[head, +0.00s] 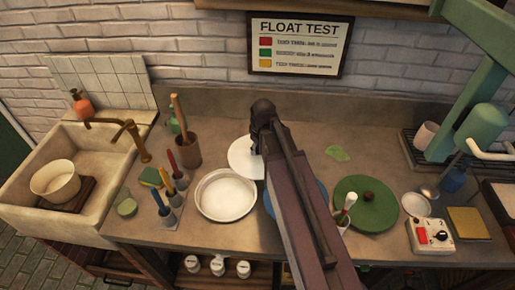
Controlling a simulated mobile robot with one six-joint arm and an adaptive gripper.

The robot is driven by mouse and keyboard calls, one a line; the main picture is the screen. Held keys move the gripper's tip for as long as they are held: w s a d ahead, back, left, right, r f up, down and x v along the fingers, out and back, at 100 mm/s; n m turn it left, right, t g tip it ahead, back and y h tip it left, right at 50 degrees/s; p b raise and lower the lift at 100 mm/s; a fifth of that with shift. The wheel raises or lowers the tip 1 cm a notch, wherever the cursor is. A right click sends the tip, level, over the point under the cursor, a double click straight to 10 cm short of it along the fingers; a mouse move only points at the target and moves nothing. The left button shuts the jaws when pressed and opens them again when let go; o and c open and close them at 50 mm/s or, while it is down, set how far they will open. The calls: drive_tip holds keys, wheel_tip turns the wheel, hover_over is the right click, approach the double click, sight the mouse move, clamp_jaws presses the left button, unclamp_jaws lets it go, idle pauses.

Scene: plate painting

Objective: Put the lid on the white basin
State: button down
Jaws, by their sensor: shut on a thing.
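The white basin (226,196) is a round, shallow, open dish on the counter, left of my arm. A flat white disc (242,158), which looks like the lid, shows just behind and right of the basin, partly hidden by my gripper. My gripper (258,150) is at the disc's right part and is shut on it; the fingertips and contact are hard to see. I cannot tell how high the disc is above the counter. A green round lid (352,215) with a dark knob lies to the right of my arm.
A blue round thing (268,205) is mostly hidden under my arm. Brush holders (168,218) and a brown pot (187,152) stand left of the basin, near the sink (25,207). A control box (432,237) and a rack (412,150) are at right.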

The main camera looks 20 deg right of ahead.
sight(258, 148)
drive_tip(key=shift+r, duration=0.1)
wheel_tip(258, 148, up, 16)
drive_tip(key=p, duration=1.6)
drive_tip(key=shift+r+p, duration=0.2)
drive_tip(key=shift+p, duration=0.1)
drive_tip(key=shift+s, duration=0.15)
